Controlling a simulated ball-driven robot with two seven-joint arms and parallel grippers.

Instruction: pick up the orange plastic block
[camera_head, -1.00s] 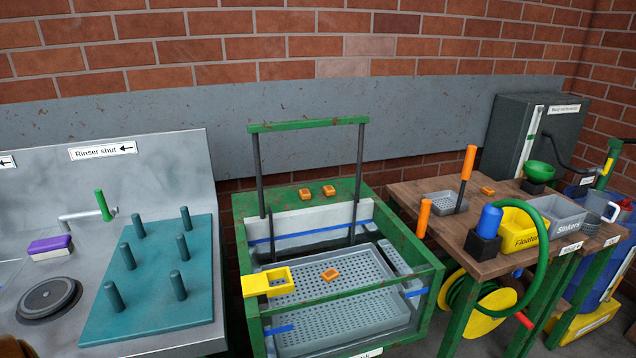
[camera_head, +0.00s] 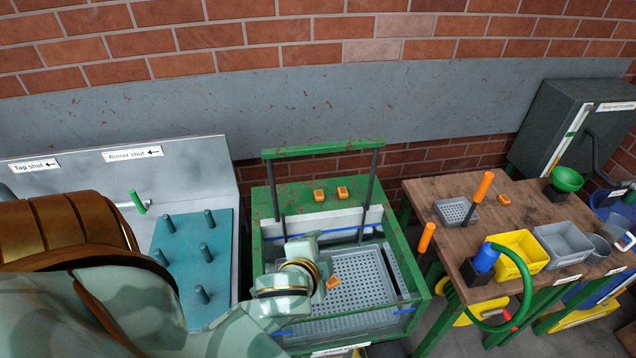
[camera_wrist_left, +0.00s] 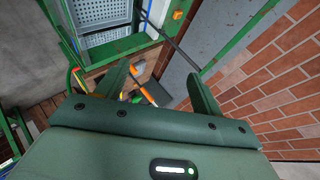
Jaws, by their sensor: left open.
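One orange block (camera_head: 333,282) lies on the perforated grey tray (camera_head: 372,262) in the green-framed basin, just right of my left wrist and partly covered by it. Two more orange blocks (camera_head: 319,195) (camera_head: 342,192) sit on the green ledge behind. Another orange block (camera_head: 504,199) lies on the wooden table. My left gripper (camera_head: 306,242) is over the left part of the basin, apart from the blocks. In the left wrist view its two fingers (camera_wrist_left: 157,72) are spread with nothing between them; an orange block (camera_wrist_left: 177,15) shows beyond them on the green ledge. My right gripper is out of view.
A teal peg board (camera_head: 180,262) stands left. The wooden table (camera_head: 440,205) at right carries orange handles, a yellow bin (camera_head: 518,253) and a grey bin (camera_head: 563,245). My arm hides the yellow box at the basin.

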